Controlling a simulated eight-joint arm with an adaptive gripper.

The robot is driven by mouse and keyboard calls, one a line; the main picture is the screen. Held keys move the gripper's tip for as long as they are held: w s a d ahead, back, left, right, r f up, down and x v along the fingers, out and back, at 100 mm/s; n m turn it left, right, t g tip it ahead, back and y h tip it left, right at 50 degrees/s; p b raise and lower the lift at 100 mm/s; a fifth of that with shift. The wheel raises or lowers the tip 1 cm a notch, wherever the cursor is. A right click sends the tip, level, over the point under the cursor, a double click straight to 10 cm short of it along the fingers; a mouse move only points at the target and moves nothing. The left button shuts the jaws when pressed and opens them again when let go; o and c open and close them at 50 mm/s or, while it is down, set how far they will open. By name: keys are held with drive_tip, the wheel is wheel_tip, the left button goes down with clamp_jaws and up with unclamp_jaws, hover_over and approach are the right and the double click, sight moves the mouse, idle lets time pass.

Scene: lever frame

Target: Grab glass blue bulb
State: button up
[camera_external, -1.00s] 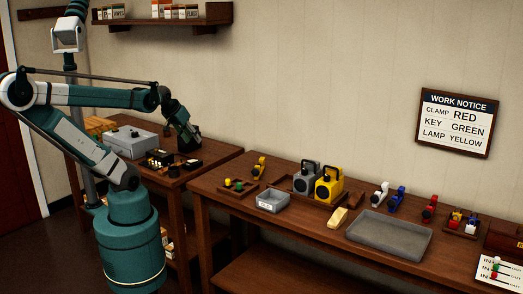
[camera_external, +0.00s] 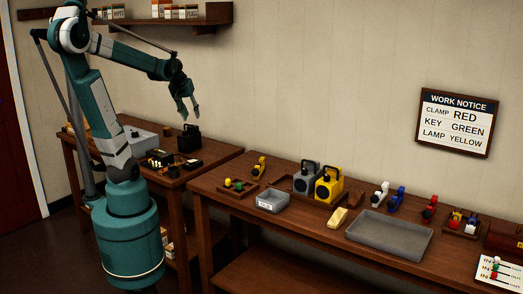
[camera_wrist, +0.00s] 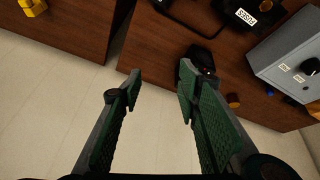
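My gripper (camera_external: 190,114) is raised in the air above the back of the left table in the external view. In the wrist view its two fingers (camera_wrist: 155,85) are apart, with nothing between them. A tiny blue thing (camera_wrist: 269,91) lies by the grey box in the wrist view; I cannot tell whether it is the glass blue bulb. No blue bulb can be made out clearly in the external view. A small tray of parts (camera_external: 160,159) sits on the left table, its pieces too small to name.
A black box (camera_external: 189,139) and a grey box (camera_external: 139,139) stand on the left table. An orange-brown cylinder (camera_wrist: 233,101) is near the table edge. The right table holds grey and yellow lanterns (camera_external: 328,186), a blue object (camera_external: 397,201) and an empty grey tray (camera_external: 389,237).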

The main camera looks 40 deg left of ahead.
drive_tip(key=w+a+f+n+g+p, duration=0.1)
drive_tip(key=w+a+n+p, duration=0.3)
drive_tip(key=a, duration=0.9)
drive_tip(key=w+a+f+n+g+p, duration=0.15)
drive_tip(key=w+a, duration=0.45)
drive_tip(key=a, duration=0.7)
drive_tip(key=s+a+f+n+p, duration=0.1)
drive_tip(key=a+f, duration=0.3)
drive_tip(key=a, duration=0.4)
drive_tip(key=s+a+f+n+g+p, duration=0.1)
drive_tip(key=a+f+n+p, duration=0.1)
drive_tip(key=a, duration=0.7)
drive_tip(key=s+a+f+n+g+h+p, duration=0.1)
drive_tip(key=a+f+n+p, duration=0.1)
drive_tip(key=a+f, duration=0.4)
drive_tip(key=shift+a+f+n, duration=0.2)
drive_tip(key=shift+a+n, duration=0.2)
drive_tip(key=shift+a, duration=0.4)
drive_tip(key=shift+a+f+n, duration=0.2)
drive_tip(key=shift+a+n, duration=0.15)
drive_tip(key=shift+a, duration=0.45)
drive_tip(key=shift+s+a+f, duration=0.15)
drive_tip(key=shift+a+f, duration=0.1)
drive_tip(key=shift+a, duration=0.05)
drive_tip(key=shift+f, duration=1.25)
drive_tip(key=shift+d+f, duration=0.1)
drive_tip(key=shift+f, duration=2.55)
